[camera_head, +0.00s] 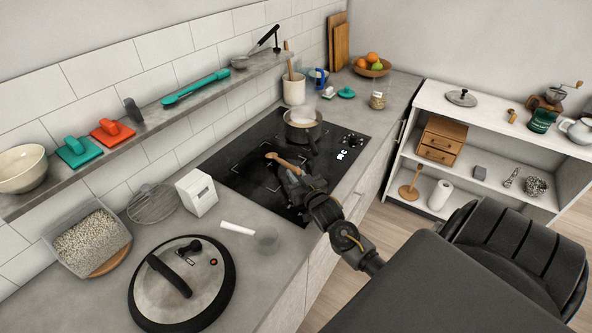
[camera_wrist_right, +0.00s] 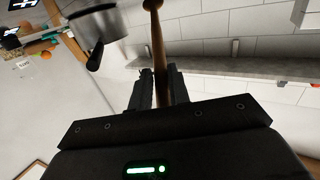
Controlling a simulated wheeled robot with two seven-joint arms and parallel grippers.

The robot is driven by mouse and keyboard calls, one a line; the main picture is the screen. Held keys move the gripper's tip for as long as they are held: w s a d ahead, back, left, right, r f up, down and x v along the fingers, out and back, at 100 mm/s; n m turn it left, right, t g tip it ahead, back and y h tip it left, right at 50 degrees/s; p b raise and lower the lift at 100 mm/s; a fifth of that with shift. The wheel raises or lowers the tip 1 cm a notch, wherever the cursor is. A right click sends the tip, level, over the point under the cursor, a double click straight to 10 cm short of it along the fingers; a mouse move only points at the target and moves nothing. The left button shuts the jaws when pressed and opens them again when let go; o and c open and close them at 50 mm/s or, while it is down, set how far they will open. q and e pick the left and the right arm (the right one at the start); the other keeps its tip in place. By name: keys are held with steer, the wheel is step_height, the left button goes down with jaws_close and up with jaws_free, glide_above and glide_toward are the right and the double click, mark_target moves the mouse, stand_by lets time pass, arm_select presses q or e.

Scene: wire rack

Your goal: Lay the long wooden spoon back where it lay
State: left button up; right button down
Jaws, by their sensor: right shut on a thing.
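My right gripper (camera_head: 297,174) is over the black cooktop (camera_head: 236,160), shut on the long wooden spoon (camera_head: 282,161). The spoon's pale brown end sticks out past the fingers to the left in the head view; the rest is hidden by the gripper. From the head view I cannot tell how high the spoon is above the cooktop. My left gripper is not in view.
A pot (camera_head: 303,128) stands on the cooktop just beyond my gripper. A utensil crock (camera_head: 293,90) stands behind it. A wall shelf (camera_head: 150,120) runs along the left.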

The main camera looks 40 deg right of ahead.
steer(key=c, duration=1.3)
jaws_free()
steer(key=shift+o, duration=0.2)
steer(key=shift+f, duration=0.1)
steer(key=b+v, duration=0.3)
steer(key=v, duration=0.7)
steer(key=shift+s, duration=0.4)
steer(key=shift+a, duration=0.1)
